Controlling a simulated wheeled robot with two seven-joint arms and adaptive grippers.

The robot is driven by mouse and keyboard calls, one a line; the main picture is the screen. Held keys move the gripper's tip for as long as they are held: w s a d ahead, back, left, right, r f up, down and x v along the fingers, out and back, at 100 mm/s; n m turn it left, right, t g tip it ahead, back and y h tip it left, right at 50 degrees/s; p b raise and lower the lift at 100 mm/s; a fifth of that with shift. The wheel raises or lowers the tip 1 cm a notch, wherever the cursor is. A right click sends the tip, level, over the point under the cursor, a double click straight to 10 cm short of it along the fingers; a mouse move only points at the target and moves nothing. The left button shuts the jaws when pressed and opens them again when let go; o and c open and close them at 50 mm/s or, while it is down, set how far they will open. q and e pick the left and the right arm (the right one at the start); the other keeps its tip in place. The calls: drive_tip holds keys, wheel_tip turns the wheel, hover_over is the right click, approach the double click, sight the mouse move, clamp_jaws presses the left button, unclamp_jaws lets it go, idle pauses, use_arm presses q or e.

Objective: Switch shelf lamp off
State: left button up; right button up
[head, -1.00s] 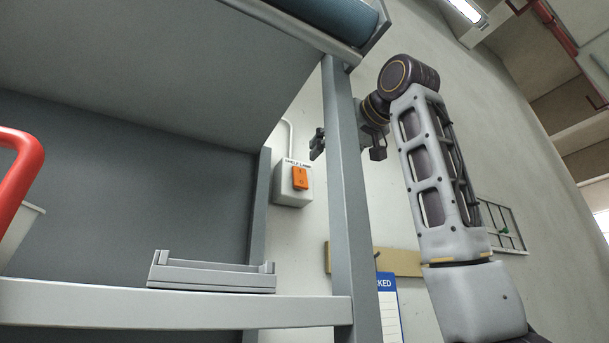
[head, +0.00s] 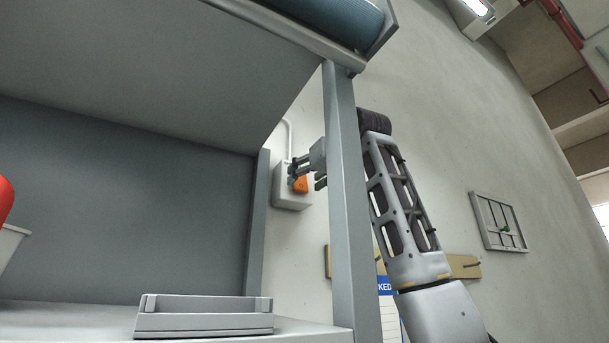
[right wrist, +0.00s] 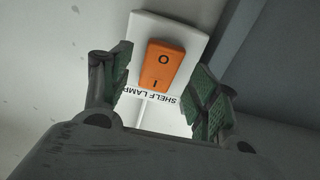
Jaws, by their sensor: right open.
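The shelf lamp switch is a white wall box (head: 291,198) with an orange rocker (head: 301,186), seen behind the shelf's front post. In the right wrist view the orange rocker (right wrist: 161,66) shows an O and an I, on a white plate (right wrist: 196,38) lettered SHELF LAMP upside down. My right gripper (head: 300,177) is at the switch in the head view and covers part of it. In the right wrist view its fingers (right wrist: 162,95) are open and empty, one to each side of the rocker. I cannot tell whether they touch it. My left gripper is out of view.
The shelf post (head: 348,210) stands close beside my right arm. A grey tray (head: 204,316) lies on the lower shelf. A red thing (head: 5,198) is at the left edge. A wooden rail (head: 463,266) and a wire frame (head: 499,222) are on the wall.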

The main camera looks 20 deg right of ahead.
drive_tip(key=shift+w+a, duration=0.15)
drive_tip(key=shift+w, duration=0.6)
drive_tip(key=shift+c, duration=0.2)
drive_tip(key=c, duration=1)
